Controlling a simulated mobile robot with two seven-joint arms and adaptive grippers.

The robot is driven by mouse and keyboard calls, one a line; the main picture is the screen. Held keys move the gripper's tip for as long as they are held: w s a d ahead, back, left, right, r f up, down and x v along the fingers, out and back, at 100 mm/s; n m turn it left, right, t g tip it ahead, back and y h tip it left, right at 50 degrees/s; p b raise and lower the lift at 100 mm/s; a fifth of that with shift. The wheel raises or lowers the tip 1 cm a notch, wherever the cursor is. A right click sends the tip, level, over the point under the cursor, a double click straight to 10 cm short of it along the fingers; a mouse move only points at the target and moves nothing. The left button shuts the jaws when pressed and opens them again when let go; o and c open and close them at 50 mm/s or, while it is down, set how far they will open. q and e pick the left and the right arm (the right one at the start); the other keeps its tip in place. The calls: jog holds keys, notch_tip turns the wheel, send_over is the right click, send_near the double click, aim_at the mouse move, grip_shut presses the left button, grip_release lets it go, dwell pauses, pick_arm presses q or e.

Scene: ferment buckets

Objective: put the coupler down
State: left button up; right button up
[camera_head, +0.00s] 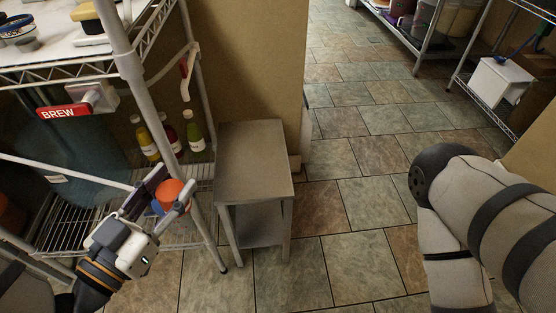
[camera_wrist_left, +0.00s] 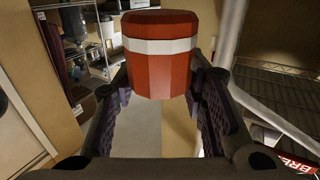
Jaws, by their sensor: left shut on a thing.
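The coupler looks like a short orange-red cylinder with a pale band. In the head view the coupler (camera_head: 170,192) is between the fingers of my left gripper (camera_head: 168,196), in front of the wire shelf and left of the small steel table. In the left wrist view the coupler (camera_wrist_left: 160,60) fills the upper middle, with a dark finger of my left gripper (camera_wrist_left: 165,95) on each side. The gripper is shut on it. My right arm comes in at the right of the head view; its gripper is out of view.
A small steel table (camera_head: 252,165) with a bare top stands right of the wire shelf (camera_head: 95,70). A red BREW sign (camera_head: 75,110) hangs on the shelf, and several bottles (camera_head: 170,135) stand behind its post. The tiled floor (camera_head: 350,205) is open.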

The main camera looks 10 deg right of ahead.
pick_arm(q)
jog(key=w+d+f+b, duration=0.4)
jog(key=w+f+b, duration=0.25)
jog(key=b, duration=0.95)
send_over(254, 177)
jog(key=f, duration=0.8)
jog(key=shift+s+a, duration=0.2)
jog(key=shift+s, duration=0.1)
jog(key=f, duration=0.1)
jog(key=f+b, duration=0.1)
jog(key=f, duration=0.1)
jog(key=shift+w+d+f, duration=0.15)
jog(key=shift+w, duration=0.05)
jog(key=shift+f+b, duration=0.3)
jog(key=shift+f, duration=0.1)
jog(key=shift+r, duration=0.3)
jog(key=shift+f, duration=0.25)
jog(key=o, duration=1.3)
pick_arm(e)
jog(key=s+f+g, duration=0.1)
jog(key=s+f, duration=0.2)
jog(key=f, duration=0.5)
jog(key=s+f+g, duration=0.2)
jog(key=s+f, duration=0.2)
jog(key=f, duration=0.5)
jog(key=shift+a, duration=0.35)
